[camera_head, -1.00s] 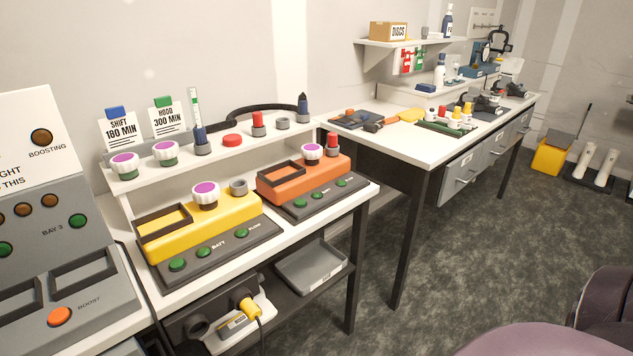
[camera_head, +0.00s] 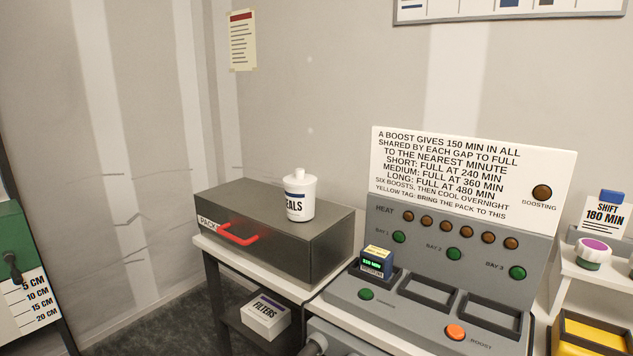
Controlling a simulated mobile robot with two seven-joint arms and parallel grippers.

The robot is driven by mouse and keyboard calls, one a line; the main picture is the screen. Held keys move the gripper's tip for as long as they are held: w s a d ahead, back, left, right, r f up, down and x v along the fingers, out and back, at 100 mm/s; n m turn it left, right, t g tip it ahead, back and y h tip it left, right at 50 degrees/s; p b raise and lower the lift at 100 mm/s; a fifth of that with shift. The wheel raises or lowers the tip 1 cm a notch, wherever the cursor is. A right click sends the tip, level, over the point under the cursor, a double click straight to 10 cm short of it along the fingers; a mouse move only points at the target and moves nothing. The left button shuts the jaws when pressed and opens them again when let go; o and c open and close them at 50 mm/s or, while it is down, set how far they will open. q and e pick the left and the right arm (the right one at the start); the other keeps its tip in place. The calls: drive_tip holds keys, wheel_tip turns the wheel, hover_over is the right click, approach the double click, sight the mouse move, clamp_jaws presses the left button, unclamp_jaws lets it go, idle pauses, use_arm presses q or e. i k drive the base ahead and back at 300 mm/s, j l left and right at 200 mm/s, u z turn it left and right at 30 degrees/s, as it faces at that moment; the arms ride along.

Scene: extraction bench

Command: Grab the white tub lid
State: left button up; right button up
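A white tub (camera_head: 300,200) with a dark label reading "EALS" stands upright on a dark metal box. Neither of my grippers shows in the head view.
The dark metal box (camera_head: 325,244) has a red handle (camera_head: 238,235) on a drawer front marked "PACK". A grey boost console (camera_head: 400,310) with a sign panel stands to its right. A white "FILTERS" box (camera_head: 265,315) sits on the shelf below. A green device (camera_head: 15,245) is at the far left.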

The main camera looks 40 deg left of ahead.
sight(299, 179)
drive_tip(key=i+j, duration=0.1)
drive_tip(key=j, duration=1)
drive_tip(key=i+j+u, duration=0.1)
drive_tip(key=j, duration=0.45)
drive_tip(key=i+j, duration=0.15)
drive_tip(key=j, duration=0.35)
drive_tip(key=i+j, duration=0.1)
drive_tip(key=j, duration=0.45)
drive_tip(key=i+j+u, duration=0.1)
drive_tip(key=j, duration=0.45)
